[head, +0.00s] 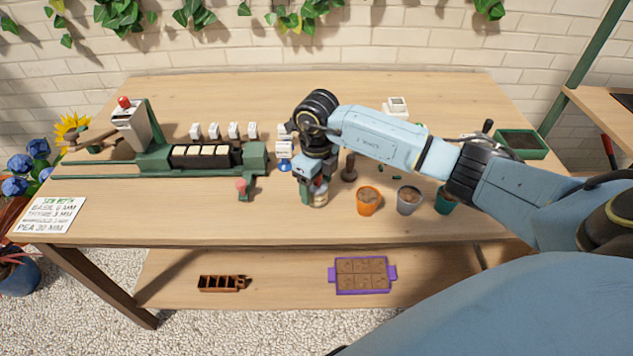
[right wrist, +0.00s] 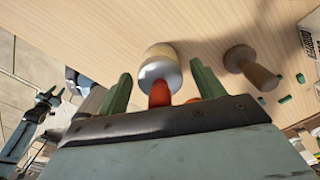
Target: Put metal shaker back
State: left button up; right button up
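The object at my right gripper (head: 318,190) appears to be the metal shaker (head: 318,201), upright on the table. In the right wrist view the shaker (right wrist: 160,68) has a pale body, a silvery end and a red part towards my palm. The green fingers of my right gripper (right wrist: 162,85) stand on either side of it, with gaps visible on both sides. The gripper is open around the red part. My left gripper is not in the head view.
A dark wooden tool (head: 349,167) stands just right of the gripper. Orange (head: 368,207), grey (head: 408,208) and teal (head: 443,207) pots stand further right. A green seeding machine (head: 255,158) is to the left. The front-left tabletop is clear beside a seed-depth card (head: 48,214).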

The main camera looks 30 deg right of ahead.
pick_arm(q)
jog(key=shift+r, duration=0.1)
pick_arm(e)
jog(key=shift+r, duration=0.15)
jog(key=shift+r, duration=0.3)
notch_tip(320, 180, up, 11)
jog(key=shift+f+p, duration=0.2)
jog(key=shift+p, duration=0.35)
jog(key=shift+r, duration=0.45)
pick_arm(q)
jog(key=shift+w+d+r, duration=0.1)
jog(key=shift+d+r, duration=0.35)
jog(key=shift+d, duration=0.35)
